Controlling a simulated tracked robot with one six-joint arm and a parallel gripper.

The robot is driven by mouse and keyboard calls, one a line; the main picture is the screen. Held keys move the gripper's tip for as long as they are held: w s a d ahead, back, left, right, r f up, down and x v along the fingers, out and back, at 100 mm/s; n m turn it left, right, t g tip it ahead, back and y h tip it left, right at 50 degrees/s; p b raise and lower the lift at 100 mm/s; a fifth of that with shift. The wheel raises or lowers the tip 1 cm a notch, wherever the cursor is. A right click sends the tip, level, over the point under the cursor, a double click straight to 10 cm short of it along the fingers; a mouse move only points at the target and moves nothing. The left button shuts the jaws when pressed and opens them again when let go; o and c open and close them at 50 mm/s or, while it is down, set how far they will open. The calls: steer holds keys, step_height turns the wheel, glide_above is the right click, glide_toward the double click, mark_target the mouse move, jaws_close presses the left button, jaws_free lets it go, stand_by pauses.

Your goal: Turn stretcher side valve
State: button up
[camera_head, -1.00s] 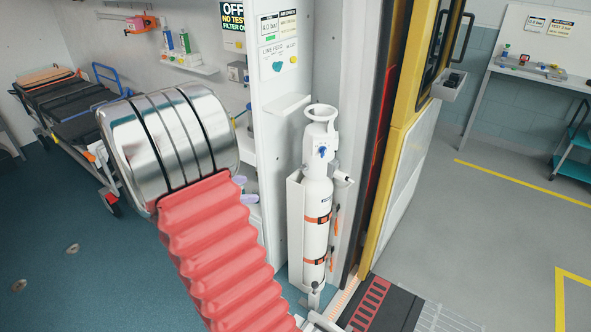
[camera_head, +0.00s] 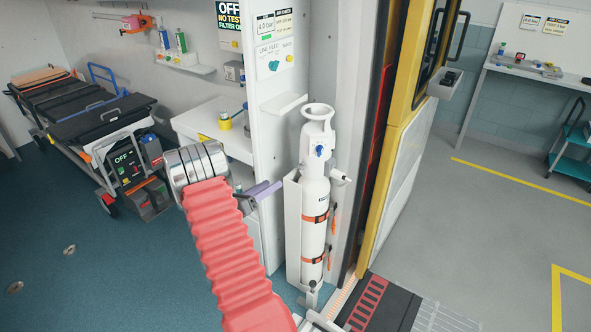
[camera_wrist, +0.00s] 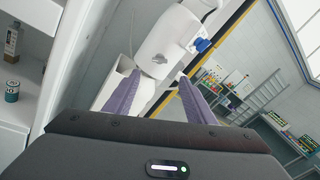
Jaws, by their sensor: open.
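A white gas cylinder (camera_head: 315,225) stands upright in a white holder, held by orange straps. Its neck has a blue knob (camera_head: 320,151), which also shows in the wrist view (camera_wrist: 202,45). A white side fitting (camera_head: 341,177) sticks out to the right below the knob. I cannot tell which part is the stretcher side valve. My gripper (camera_head: 273,188) is left of the cylinder, its purple fingers pointing toward it. In the wrist view my gripper (camera_wrist: 158,76) is open and empty, the fingers spread either side of the cylinder's lower body, apart from the knob.
A stretcher (camera_head: 85,110) stands at the far left. A white wall panel (camera_head: 283,85) rises just left of the cylinder. A counter (camera_head: 205,125) holds a yellow-banded item. A yellow door frame (camera_head: 395,150) is at the right. Open floor lies at lower left.

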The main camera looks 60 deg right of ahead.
mark_target(298, 169)
steer(key=shift+d, duration=0.15)
steer(key=x, duration=1.3)
steer(key=shift+s+d, duration=0.15)
steer(key=shift+d, duration=0.1)
steer(key=c, duration=1)
